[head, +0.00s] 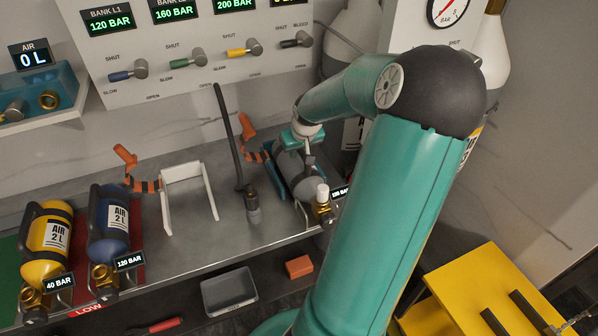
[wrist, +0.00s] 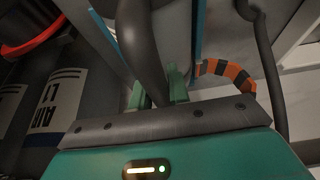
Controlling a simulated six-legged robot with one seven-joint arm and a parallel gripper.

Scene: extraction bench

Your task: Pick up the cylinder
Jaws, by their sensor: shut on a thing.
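A grey cylinder (head: 292,170) lies tilted in a teal-sided cradle at the back of the bench, right of centre. It has a brass valve (head: 322,208) with a white cap at its front end and a small pressure display beside it. My gripper (head: 304,143) reaches down over the cylinder's upper part, partly hidden by my arm. In the wrist view the green fingers (wrist: 161,88) are closed around a dark grey curved bar (wrist: 142,45), seemingly the cylinder's handle. The cylinder's pale body (wrist: 172,30) shows behind it. Whether it is clear of the cradle cannot be told.
A yellow cylinder (head: 46,243) and a blue cylinder (head: 108,232) lie in racks at left. An empty white stand (head: 190,197) and a dark hose (head: 229,135) stand left of the grey cylinder. An orange-striped strap (head: 253,152) is close by. A valve panel (head: 205,80) is behind.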

